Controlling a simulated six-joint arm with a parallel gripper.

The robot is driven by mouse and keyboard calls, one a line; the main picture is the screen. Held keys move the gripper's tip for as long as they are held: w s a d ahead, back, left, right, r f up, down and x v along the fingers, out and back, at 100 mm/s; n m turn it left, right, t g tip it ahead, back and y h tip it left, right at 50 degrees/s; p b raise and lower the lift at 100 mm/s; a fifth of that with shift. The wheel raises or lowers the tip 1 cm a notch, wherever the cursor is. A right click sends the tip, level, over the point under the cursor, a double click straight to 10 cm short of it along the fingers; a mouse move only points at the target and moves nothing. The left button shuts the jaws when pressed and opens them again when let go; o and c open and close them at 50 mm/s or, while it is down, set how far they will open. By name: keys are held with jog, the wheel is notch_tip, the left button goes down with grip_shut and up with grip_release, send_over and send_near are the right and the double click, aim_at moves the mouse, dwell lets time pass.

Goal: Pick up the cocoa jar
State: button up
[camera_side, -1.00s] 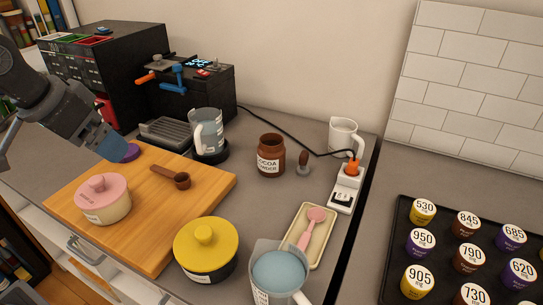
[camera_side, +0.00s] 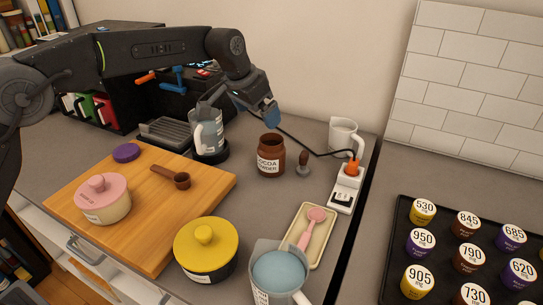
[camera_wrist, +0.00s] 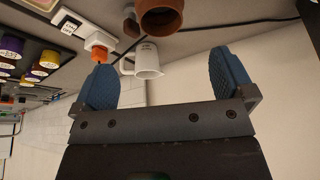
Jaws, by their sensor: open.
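The cocoa jar (camera_side: 271,158) is a brown open-topped jar with a white label reading cocoa powder. It stands upright on the grey counter towards the back wall. My gripper (camera_side: 271,117) is above the jar in the side view, apart from it and empty. In the wrist view the blue fingers of my gripper (camera_wrist: 166,82) are spread wide, and the jar (camera_wrist: 160,18) shows at the top edge, beyond the fingertips and partly cut off.
A yellow-lidded pot (camera_side: 206,249) and a spoon tray (camera_side: 318,246) are in front.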

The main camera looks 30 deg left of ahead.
aim_at(269, 141)
jog(key=x, duration=0.8)
jog(key=shift+s, duration=0.1)
jog(key=shift+s+x, duration=0.2)
jog(key=shift+x, duration=2.55)
jog(key=shift+a+f, duration=0.1)
jog(key=shift+a, duration=0.1)
jog(key=c, duration=1)
